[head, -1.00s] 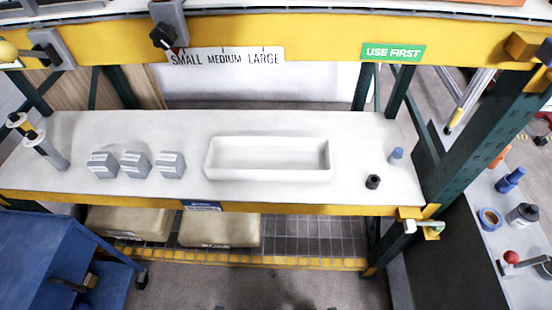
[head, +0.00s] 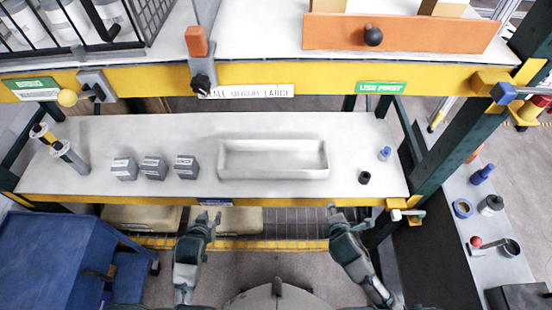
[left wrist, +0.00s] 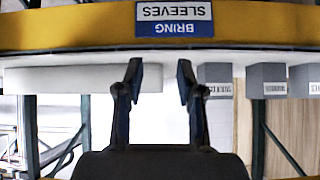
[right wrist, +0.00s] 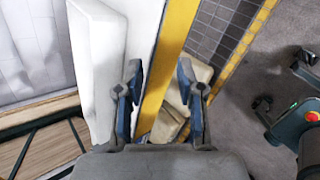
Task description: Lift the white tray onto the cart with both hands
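The white tray (head: 273,173) is a long, shallow, empty box lying flat on the white shelf, right of the middle. In the left wrist view its side (left wrist: 75,79) shows as a pale band beyond the fingers. In the right wrist view the tray (right wrist: 97,55) lies left of the fingers. My left gripper (head: 208,216) is open and empty, in front of the shelf's front edge, left of the tray. My right gripper (head: 334,209) is open and empty, in front of the edge near the tray's right end. Neither touches the tray. The blue cart (head: 55,250) stands at the lower left.
Several grey blocks (head: 154,168) stand on the shelf left of the tray. A black cup (head: 364,178) and a blue-capped bottle (head: 385,153) stand right of it. A yellow beam (head: 330,82) crosses above. A dark upright (head: 459,140) stands at the right.

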